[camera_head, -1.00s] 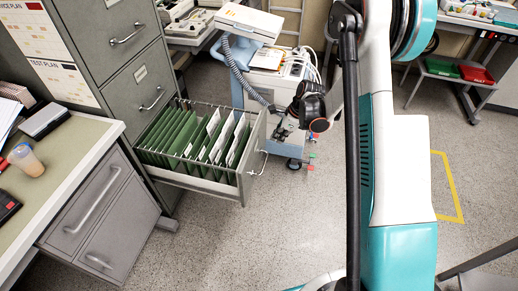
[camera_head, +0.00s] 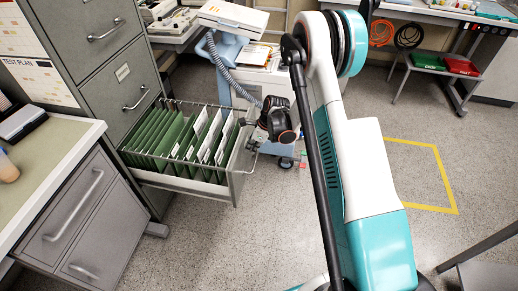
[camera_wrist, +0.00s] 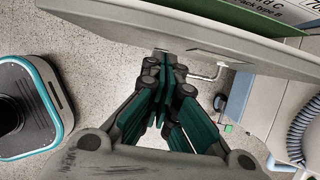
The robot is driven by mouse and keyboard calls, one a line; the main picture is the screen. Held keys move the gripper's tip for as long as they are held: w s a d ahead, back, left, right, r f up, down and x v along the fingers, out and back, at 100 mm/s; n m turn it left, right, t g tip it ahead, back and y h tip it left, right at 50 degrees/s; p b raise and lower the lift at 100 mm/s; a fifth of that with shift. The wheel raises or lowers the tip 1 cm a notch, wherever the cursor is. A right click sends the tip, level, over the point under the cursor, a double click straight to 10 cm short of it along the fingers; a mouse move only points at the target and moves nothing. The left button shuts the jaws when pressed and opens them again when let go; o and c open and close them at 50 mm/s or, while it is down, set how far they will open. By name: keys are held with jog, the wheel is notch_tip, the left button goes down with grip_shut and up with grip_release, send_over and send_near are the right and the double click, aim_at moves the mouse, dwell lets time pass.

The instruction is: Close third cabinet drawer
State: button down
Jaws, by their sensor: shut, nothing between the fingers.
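The third cabinet drawer (camera_head: 236,172) stands pulled out of the grey filing cabinet (camera_head: 122,75), with green hanging folders (camera_head: 180,140) and white sheets inside. In the wrist view its grey front panel (camera_wrist: 190,38) crosses the top, with part of the pale handle (camera_wrist: 212,73) showing beside my fingers. My gripper (camera_head: 255,142) is at the outer side of the drawer front, near its upper edge. In the wrist view the fingers of my gripper (camera_wrist: 163,62) are together and empty, with the tips at or very close to the panel. I cannot tell whether they touch.
The two drawers above look shut. A desk with a drawer unit (camera_head: 75,215) stands at the left front. A medical cart with a ribbed hose (camera_head: 232,75) stands behind the drawer. Open floor with a yellow outline (camera_head: 440,175) lies to the right.

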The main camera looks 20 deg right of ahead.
jog(key=shift+w+a, duration=0.3)
jog(key=shift+a, duration=0.15)
